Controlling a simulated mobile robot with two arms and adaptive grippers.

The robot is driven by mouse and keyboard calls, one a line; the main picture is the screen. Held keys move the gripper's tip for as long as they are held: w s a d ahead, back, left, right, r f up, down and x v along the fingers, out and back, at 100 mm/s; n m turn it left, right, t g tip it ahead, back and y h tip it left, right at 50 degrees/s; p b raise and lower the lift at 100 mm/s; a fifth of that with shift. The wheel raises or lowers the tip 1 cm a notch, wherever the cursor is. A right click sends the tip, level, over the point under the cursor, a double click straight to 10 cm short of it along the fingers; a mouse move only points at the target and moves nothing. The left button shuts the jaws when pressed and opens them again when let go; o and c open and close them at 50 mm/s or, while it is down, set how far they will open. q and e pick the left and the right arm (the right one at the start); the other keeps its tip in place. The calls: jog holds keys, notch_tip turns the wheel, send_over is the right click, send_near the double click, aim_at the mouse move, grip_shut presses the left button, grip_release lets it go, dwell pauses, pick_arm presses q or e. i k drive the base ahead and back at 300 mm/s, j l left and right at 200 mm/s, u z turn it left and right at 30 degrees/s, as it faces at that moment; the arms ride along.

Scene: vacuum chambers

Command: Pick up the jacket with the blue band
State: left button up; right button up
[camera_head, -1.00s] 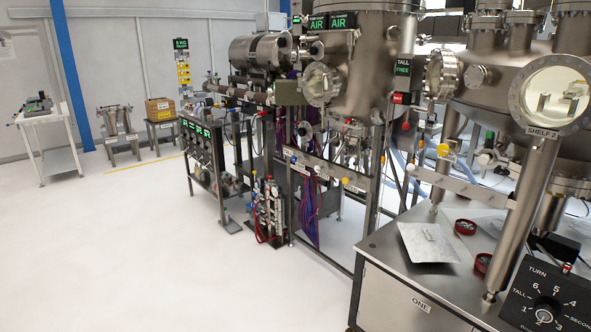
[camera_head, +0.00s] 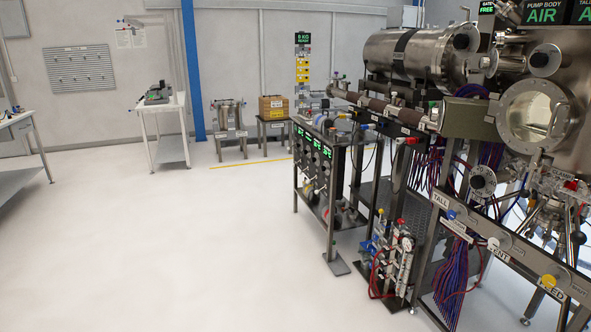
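I cannot pick out a jacket with a blue band for certain. A silvery metal piece (camera_head: 229,117) stands on a low stand against the back wall, left of centre; it is too small to tell whether it has a blue band. A large horizontal steel cylinder (camera_head: 415,55) with a dark band sits on the frame at upper right. Neither of my grippers is in view.
Steel chambers and a frame with cables (camera_head: 470,230) fill the right side. A gauge rack (camera_head: 318,185) stands at its left end. A white table (camera_head: 168,145), a blue column (camera_head: 193,70) and a cardboard box (camera_head: 273,107) are at the back. The white floor (camera_head: 150,260) is clear.

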aim_at(318, 121)
jog(key=i, duration=1.85)
